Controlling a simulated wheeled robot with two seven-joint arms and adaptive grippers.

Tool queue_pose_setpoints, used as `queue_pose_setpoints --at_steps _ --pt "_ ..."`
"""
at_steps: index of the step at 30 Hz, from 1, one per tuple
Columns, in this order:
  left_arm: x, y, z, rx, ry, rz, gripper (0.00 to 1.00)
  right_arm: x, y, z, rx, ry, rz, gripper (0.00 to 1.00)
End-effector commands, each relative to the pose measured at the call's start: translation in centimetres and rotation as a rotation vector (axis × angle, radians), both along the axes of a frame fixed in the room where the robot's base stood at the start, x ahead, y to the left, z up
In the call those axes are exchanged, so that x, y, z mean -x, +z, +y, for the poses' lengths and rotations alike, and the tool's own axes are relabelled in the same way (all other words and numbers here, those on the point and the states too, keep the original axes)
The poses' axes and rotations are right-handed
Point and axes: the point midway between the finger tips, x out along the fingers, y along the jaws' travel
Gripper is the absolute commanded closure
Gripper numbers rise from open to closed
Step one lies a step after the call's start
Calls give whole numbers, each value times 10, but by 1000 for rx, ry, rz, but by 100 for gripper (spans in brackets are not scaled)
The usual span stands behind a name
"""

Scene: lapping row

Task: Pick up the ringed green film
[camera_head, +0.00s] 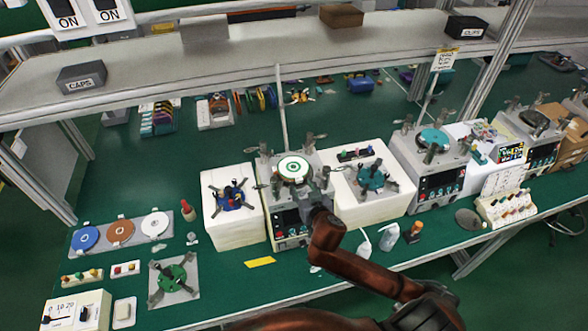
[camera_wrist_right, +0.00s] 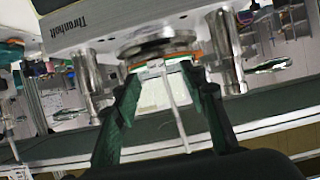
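A white disc with green rings (camera_head: 293,168), which fits the ringed green film, lies flat on top of the polishing machine (camera_head: 289,222) in the middle of the bench. My right gripper (camera_head: 318,205) is at the front right of that machine, close below the disc's level; its fingers are mostly hidden in the head view. In the right wrist view, its two dark green fingers (camera_wrist_right: 164,112) stand apart with nothing held between them. A round platen edge with an orange and green rim (camera_wrist_right: 155,56) shows just beyond the fingertips. I cannot tell if they touch. My left gripper is out of view.
Metal posts (camera_wrist_right: 226,50) stand on both sides of the platen. A white block with a blue fixture (camera_head: 236,215) is left of the machine, and another white block (camera_head: 378,205) is right. Blue, brown and white discs (camera_head: 120,231) lie far left.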

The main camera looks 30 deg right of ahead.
Motion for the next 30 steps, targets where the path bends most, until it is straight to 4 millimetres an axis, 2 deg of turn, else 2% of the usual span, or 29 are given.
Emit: queue_pose_setpoints --at_steps 3,6,16,30 --pt "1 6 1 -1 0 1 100 -17 -3 -10 5 0 0 61" --pt "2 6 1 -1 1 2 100 -28 -9 -11 3 0 2 61" --pt "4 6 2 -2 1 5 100 -33 -13 -12 1 0 1 61" --pt "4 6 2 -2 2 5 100 -33 -13 -12 1 0 1 93"
